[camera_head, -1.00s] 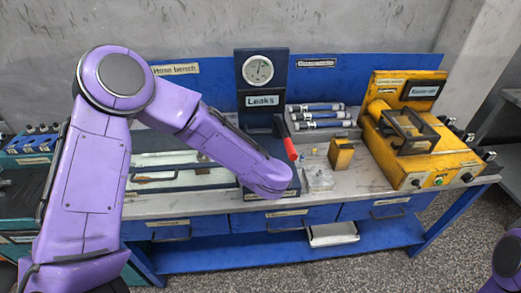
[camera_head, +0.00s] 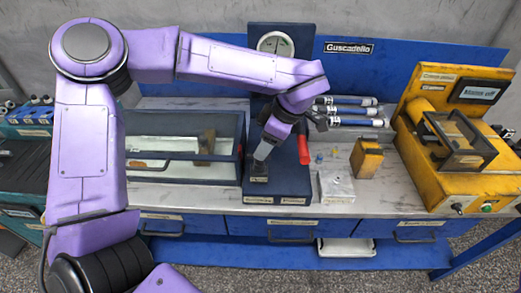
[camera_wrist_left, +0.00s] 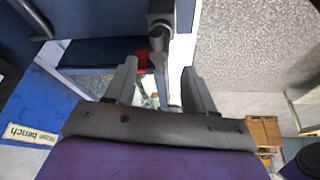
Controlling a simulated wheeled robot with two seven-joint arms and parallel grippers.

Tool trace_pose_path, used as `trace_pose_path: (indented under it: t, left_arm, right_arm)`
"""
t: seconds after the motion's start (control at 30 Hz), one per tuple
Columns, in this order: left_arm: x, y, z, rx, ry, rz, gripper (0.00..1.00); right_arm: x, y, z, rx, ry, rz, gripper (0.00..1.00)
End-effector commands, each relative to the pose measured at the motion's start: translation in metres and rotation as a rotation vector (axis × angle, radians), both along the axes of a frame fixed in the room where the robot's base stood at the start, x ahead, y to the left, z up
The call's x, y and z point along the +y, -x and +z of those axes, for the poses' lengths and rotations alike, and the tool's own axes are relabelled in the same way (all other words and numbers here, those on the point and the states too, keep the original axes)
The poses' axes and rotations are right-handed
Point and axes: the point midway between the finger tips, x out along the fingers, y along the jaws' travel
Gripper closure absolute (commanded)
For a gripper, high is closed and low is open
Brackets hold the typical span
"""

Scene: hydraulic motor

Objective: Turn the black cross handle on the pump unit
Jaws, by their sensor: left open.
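The dark blue unit (camera_head: 290,187) with a round gauge (camera_head: 275,43) and a red-gripped lever (camera_head: 303,145) stands mid-bench. I take it as the pump unit; my left arm covers much of its front. My left gripper (camera_head: 261,162) points down over its base, left of the red lever. In the left wrist view its two fingers (camera_wrist_left: 160,72) are apart. A dark grey metal part (camera_wrist_left: 158,38) shows between and beyond them, with a bit of red behind. I cannot tell whether it is the black cross handle or whether the fingers touch it. My right gripper is out of view.
A glass-fronted case (camera_head: 180,170) stands left of the unit. To the right are blue-ended cylinders (camera_head: 350,112), a small yellow block (camera_head: 367,158), a clear block (camera_head: 336,187) and a yellow machine (camera_head: 420,165). Blue drawers (camera_head: 275,228) are below the bench top.

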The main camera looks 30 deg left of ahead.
Motion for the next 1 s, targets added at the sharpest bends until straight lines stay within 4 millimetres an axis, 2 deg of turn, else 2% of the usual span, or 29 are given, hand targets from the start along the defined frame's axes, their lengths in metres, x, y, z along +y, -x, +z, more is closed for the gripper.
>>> trace_pose_path:
  t: [0.1, 0.2, 0.5, 0.53, 0.6, 0.7, 1.0]
  left_arm:
    - [0.009, 0.003, -0.021, 0.003, 0.0, 0.001, 0.46]
    - [0.013, 0.005, -0.031, 0.003, 0.0, 0.002, 0.46]
    - [0.017, 0.005, -0.037, -0.002, -0.001, 0.005, 0.46]
    - [0.017, 0.005, -0.037, -0.002, -0.001, 0.005, 0.49]
    - [0.017, 0.005, -0.037, -0.002, -0.001, 0.005, 0.72]
    - [0.017, 0.005, -0.037, -0.001, -0.002, 0.005, 1.0]
    - [0.017, 0.005, -0.036, -0.001, -0.001, 0.022, 1.0]
  right_arm:
    - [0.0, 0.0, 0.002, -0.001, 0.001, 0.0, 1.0]
    - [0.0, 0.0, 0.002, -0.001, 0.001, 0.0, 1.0]
    - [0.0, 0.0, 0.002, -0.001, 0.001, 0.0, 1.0]
    - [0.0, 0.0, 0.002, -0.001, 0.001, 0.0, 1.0]
    - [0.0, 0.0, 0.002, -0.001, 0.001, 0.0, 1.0]
    - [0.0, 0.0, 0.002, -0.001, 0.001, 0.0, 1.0]
    - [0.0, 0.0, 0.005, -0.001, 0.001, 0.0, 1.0]
